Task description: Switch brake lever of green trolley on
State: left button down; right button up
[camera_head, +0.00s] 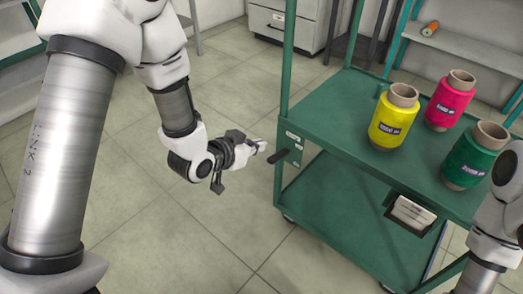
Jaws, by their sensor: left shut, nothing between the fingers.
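The green trolley (340,128) stands right of centre, with an upper and a lower shelf. Its dark brake lever (279,156) sticks out to the left from a panel on the near-left corner post. My left gripper (262,146) is shut and empty, just left of the lever and close to it. I cannot tell whether they touch. My right arm shows at the right edge; its gripper is not in view.
Yellow (391,122), pink (448,105) and green (468,162) bobbins stand on the trolley's upper shelf. A white cabinet (290,20) and a rack with an orange-ended bobbin (430,29) stand behind. The tiled floor left of the trolley is clear.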

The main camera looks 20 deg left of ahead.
pick_arm(q)
jog(key=b, duration=0.2)
send_over(271, 159)
jog(key=f, duration=0.4)
jog(key=shift+w+d+f, duration=0.1)
jog(key=shift+w+d, duration=0.05)
jog(key=shift+w, duration=0.05)
notch_tip(271, 159, down, 4)
jog(key=shift+r+b, duration=0.25)
jog(key=shift+b, duration=0.65)
jog(key=shift+s+f, duration=0.15)
jog(key=shift+f, duration=0.1)
pick_arm(e)
notch_tip(271, 159, down, 4)
jog(key=shift+f, duration=0.1)
